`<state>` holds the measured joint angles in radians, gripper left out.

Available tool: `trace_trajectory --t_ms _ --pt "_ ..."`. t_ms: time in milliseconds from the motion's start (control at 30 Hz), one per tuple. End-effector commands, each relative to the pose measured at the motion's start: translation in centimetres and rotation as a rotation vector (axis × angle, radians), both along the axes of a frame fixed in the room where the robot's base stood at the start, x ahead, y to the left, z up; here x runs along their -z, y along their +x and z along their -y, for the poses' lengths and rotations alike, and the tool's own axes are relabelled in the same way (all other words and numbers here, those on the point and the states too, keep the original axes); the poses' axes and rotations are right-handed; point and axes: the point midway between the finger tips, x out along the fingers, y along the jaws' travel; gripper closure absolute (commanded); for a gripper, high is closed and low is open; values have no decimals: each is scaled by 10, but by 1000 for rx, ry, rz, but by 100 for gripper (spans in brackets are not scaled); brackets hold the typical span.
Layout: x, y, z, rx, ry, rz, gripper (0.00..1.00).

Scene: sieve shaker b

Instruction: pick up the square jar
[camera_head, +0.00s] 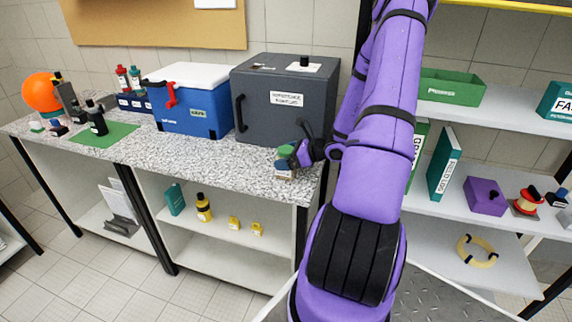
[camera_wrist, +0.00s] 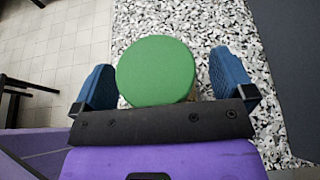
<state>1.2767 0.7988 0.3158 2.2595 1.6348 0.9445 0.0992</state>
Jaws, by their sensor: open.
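A jar with a round green lid (camera_wrist: 155,70) stands on the speckled worktop near its right end. In the head view the jar (camera_head: 284,173) shows a pale and brownish body under the lid, partly covered by my gripper. Its body is mostly hidden in the wrist view, so I cannot tell there whether it is square. My gripper (camera_head: 296,157) is open at the jar. In the wrist view its two blue fingers (camera_wrist: 162,76) are on either side of the lid, with a gap showing on each side.
A dark grey cabinet (camera_head: 284,105) stands close behind the jar, with a blue cooler box (camera_head: 191,108) to its left. The worktop (camera_head: 225,158) is bare in front of them. The worktop's right edge is close to the jar. Shelves (camera_head: 480,120) stand at the right.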

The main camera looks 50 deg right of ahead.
Motion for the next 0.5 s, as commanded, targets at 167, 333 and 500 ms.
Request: trace_trajectory --t_ms 167,333,500 --pt "0 0 0 1 0 0 0" --pt "0 0 0 1 0 0 30" --pt "0 0 0 1 0 0 68"
